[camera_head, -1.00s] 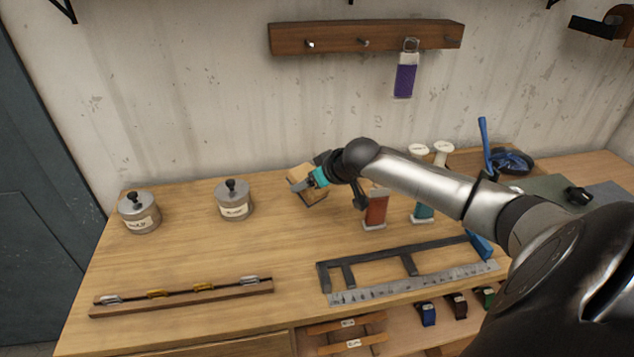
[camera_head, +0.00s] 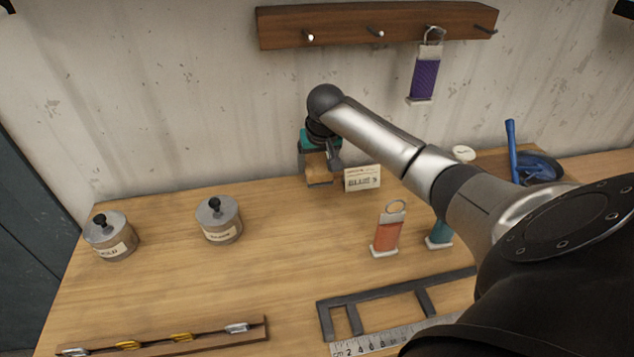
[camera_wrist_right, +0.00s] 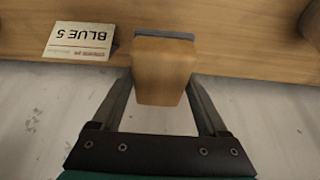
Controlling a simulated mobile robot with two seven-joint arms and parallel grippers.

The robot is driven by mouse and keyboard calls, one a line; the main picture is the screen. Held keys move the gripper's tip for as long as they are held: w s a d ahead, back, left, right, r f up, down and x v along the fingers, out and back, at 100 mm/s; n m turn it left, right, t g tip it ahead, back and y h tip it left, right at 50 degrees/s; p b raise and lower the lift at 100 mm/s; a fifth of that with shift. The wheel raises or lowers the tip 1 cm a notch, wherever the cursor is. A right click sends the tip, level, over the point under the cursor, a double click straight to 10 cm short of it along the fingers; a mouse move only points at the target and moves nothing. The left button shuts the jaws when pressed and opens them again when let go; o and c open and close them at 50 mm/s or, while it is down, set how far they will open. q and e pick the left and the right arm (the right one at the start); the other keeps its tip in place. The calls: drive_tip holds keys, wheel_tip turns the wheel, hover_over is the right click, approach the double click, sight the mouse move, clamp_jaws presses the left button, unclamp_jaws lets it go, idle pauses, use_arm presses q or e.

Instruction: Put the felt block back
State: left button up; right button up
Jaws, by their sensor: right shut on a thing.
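The felt block (camera_head: 319,170) is a small wooden block with a grey layer on its underside. My right gripper (camera_head: 320,160) is shut on it, near the back edge of the bench by the wall. In the right wrist view the block (camera_wrist_right: 163,72) sits between the two fingers of the gripper (camera_wrist_right: 163,100), its grey side facing the bench. I cannot tell whether the block touches the bench top. My left gripper is not in view.
A card reading BLUE 5 (camera_head: 362,178) stands just right of the block. Two lidded tins (camera_head: 219,222) (camera_head: 112,238) are to the left. An orange tag (camera_head: 387,235) and a metal frame (camera_head: 335,305) are in front. A peg rail (camera_head: 375,25) holds a purple tag (camera_head: 424,80).

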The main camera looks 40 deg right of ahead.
sight(320, 170)
wheel_tip(320, 170, down, 2)
drive_tip(key=shift+s+a+f, duration=0.1)
drive_tip(key=shift+s+f, duration=0.05)
drive_tip(key=shift+f, duration=0.1)
wheel_tip(320, 170, down, 4)
drive_tip(key=shift+r+b, duration=0.1)
drive_tip(key=shift+b, duration=0.45)
drive_tip(key=shift+f, duration=0.2)
drive_tip(key=o, duration=1.1)
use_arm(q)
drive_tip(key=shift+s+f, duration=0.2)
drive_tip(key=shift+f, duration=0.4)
use_arm(e)
drive_tip(key=shift+r, duration=0.45)
use_arm(q)
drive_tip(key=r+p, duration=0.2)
drive_tip(key=p, duration=0.1)
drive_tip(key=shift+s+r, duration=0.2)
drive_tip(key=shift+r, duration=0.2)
use_arm(e)
drive_tip(key=v, duration=1.1)
drive_tip(key=shift+s, duration=0.15)
